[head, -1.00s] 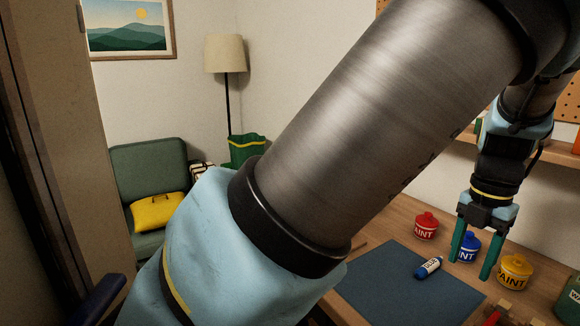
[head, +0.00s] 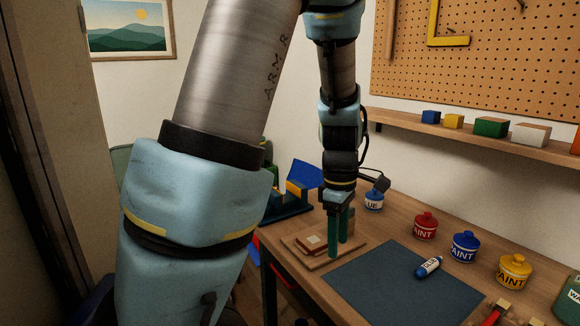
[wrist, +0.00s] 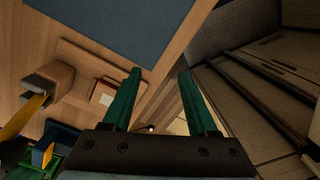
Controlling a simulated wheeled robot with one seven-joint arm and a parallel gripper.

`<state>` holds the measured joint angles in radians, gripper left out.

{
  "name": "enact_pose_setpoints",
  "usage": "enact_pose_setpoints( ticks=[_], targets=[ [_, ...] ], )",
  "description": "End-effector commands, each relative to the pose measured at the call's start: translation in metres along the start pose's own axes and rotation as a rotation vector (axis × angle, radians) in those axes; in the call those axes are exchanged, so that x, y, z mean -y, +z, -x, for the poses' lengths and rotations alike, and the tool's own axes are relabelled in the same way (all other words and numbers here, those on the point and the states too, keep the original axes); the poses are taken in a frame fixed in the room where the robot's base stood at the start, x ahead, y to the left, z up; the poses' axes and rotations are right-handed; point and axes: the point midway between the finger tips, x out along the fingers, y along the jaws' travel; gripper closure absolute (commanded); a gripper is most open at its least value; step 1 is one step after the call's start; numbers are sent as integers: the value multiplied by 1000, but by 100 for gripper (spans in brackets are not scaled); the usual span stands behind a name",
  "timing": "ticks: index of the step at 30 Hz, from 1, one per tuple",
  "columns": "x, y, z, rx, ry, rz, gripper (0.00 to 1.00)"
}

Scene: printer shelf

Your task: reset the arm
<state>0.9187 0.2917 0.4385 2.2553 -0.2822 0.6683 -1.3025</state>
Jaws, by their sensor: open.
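My gripper (head: 338,243) is in the head view with its two green fingers pointing down, near the left end of the wooden workbench. The fingers are parted with nothing between them. They appear in front of or above a small wooden tray (head: 330,262) with a book-like block on it; I cannot tell the exact height. In the wrist view my gripper (wrist: 160,85) is open and empty, with the bench edge and the floor beyond the fingertips. My arm covers much of the left and middle of the head view.
A blue mat (head: 400,285) lies on the bench with a small glue bottle (head: 428,267) on it. Red (head: 425,226), blue (head: 463,247) and yellow (head: 514,271) paint pots stand along the back. A glue pot (head: 374,199) stands behind my gripper. A shelf (head: 480,137) holds colored blocks.

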Motion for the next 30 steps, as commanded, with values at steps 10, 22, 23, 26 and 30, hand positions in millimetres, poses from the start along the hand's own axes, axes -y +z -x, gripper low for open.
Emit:
enact_pose_setpoints(
  ticks=[10, 22, 23, 26, 30],
  targets=[
    [58, -92, 11, -62, 80, -645, 41],
    [103, -133, 16, -180, 76, -1119, 41],
    [103, -134, 17, -182, 76, -1126, 41],
    [103, -134, 17, -182, 76, -1126, 41],
    [103, -134, 17, -182, 76, -1126, 41]
  ],
)
